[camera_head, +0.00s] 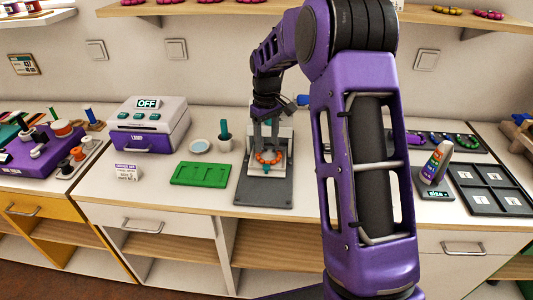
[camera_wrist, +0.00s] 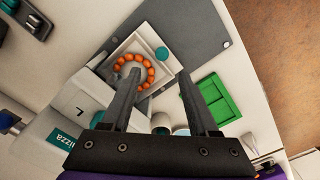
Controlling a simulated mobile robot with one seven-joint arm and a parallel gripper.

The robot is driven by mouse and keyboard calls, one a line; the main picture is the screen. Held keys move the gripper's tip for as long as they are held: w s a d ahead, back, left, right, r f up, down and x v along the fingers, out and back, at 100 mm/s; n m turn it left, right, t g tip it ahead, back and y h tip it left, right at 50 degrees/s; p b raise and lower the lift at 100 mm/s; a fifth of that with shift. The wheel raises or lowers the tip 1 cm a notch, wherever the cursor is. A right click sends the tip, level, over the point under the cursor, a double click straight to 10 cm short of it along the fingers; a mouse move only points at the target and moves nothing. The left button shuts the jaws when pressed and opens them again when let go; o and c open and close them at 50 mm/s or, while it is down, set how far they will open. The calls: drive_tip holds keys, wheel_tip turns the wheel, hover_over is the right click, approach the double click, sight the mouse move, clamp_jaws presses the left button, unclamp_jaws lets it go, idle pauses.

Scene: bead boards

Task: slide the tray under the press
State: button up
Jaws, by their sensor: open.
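A small white tray (camera_wrist: 128,43) bearing a ring of orange beads (camera_wrist: 150,68) and a teal knob (camera_wrist: 161,53) lies on a dark grey base plate (camera_wrist: 205,30). In the head view the bead ring (camera_head: 268,157) and the plate (camera_head: 262,193) show below my gripper (camera_head: 266,146). The pale press (camera_wrist: 88,103) stands at the plate's back end, partly hidden behind my gripper and arm. In the wrist view my gripper (camera_wrist: 160,75) is open, with nothing held. One finger overlaps the ring; whether it touches the tray I cannot tell.
A dark compartment tray (camera_head: 490,188) lies at the right. The counter's front edge is close to the plate.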

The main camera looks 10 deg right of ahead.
wheel_tip(320, 180, up, 9)
drive_tip(key=shift+p, duration=0.45)
drive_tip(key=shift+r, duration=0.15)
